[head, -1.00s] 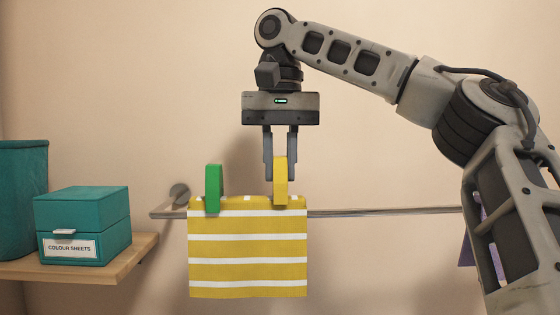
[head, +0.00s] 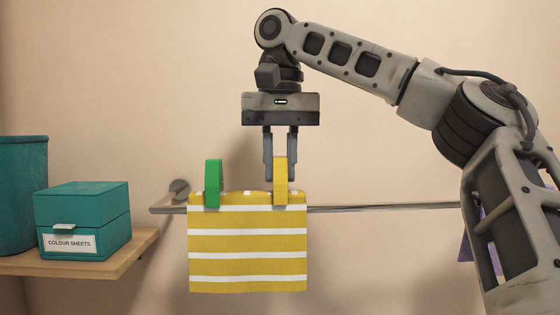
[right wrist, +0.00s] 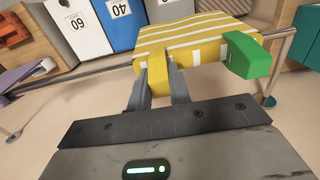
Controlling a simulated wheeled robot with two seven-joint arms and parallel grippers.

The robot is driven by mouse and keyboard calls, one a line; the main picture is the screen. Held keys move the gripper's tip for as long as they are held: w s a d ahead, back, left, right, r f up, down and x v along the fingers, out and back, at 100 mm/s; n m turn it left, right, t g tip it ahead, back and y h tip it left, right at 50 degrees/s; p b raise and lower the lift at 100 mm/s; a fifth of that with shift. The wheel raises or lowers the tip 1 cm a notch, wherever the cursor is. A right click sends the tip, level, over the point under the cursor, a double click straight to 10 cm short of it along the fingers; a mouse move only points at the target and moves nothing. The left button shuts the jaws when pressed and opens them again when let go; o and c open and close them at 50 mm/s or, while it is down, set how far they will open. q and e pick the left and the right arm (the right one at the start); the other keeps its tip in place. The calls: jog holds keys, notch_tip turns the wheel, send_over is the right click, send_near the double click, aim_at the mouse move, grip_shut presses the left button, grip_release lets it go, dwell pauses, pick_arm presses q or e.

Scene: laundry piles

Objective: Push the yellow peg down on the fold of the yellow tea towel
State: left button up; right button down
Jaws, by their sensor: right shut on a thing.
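The yellow tea towel (head: 247,242) with white stripes hangs folded over a thin metal rail, its fold at the top. The yellow peg (head: 281,180) stands upright near the right end of the fold, its lower part over the towel's top edge. My right gripper (head: 281,170) points down from above, shut on the peg. The right wrist view also shows the yellow peg (right wrist: 155,80) between the fingers, touching the towel (right wrist: 190,42). A green peg (head: 212,183) sits on the left part of the fold; it also shows in the right wrist view (right wrist: 247,57). My left gripper is out of view.
The rail (head: 390,208) runs right from a wall mount (head: 179,188). At the left a wooden shelf (head: 100,258) holds a teal box (head: 82,215) and a teal bin (head: 22,200). A purple cloth (head: 466,248) shows partly behind my right arm.

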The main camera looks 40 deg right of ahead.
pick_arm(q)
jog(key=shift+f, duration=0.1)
pick_arm(e)
jog(key=shift+f, duration=0.2)
jog(key=c, duration=1.2)
grip_release()
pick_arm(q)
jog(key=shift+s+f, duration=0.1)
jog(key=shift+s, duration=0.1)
pick_arm(e)
jog(key=shift+r, duration=0.25)
notch_tip(320, 180, up, 7)
jog(key=p, duration=0.5)
jog(key=shift+f, duration=0.2)
jog(key=shift+r, duration=0.25)
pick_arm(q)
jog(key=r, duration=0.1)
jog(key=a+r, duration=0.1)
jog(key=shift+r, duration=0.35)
